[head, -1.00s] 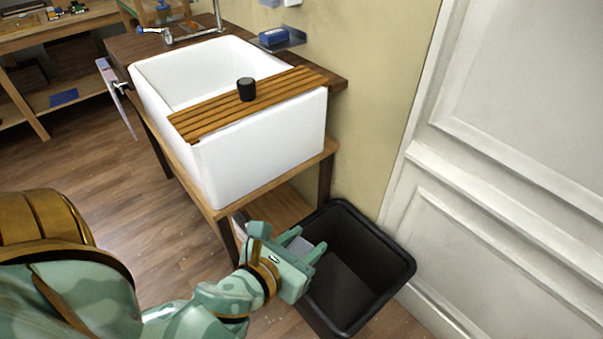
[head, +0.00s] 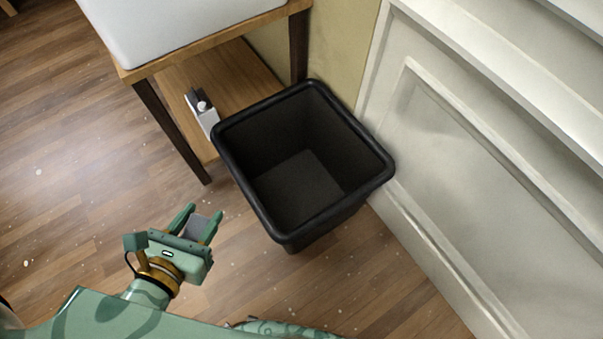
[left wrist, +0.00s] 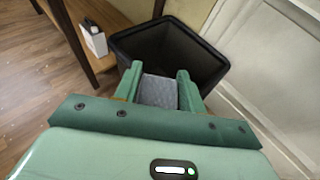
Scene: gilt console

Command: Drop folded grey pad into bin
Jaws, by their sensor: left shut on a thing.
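The folded grey pad (head: 197,227) is held between the fingers of my left gripper (head: 199,222). In the left wrist view the pad (left wrist: 159,92) fills the gap between the two green fingers, with the near part hidden by the gripper body. The black bin (head: 262,209) stands on the floor, open at the top, and looks empty inside. In the head view my left gripper is left of the bin and apart from it. In the left wrist view the bin (left wrist: 150,45) lies just beyond the fingertips. My right gripper is not in view.
A wooden stand (head: 178,72) with dark legs and a lower shelf carries a white sink (head: 170,25). A grey-and-white container (head: 203,112) is on the lower shelf, close to the bin. A white panelled door or wall (head: 450,150) is right of the bin. Floor left of the bin is clear.

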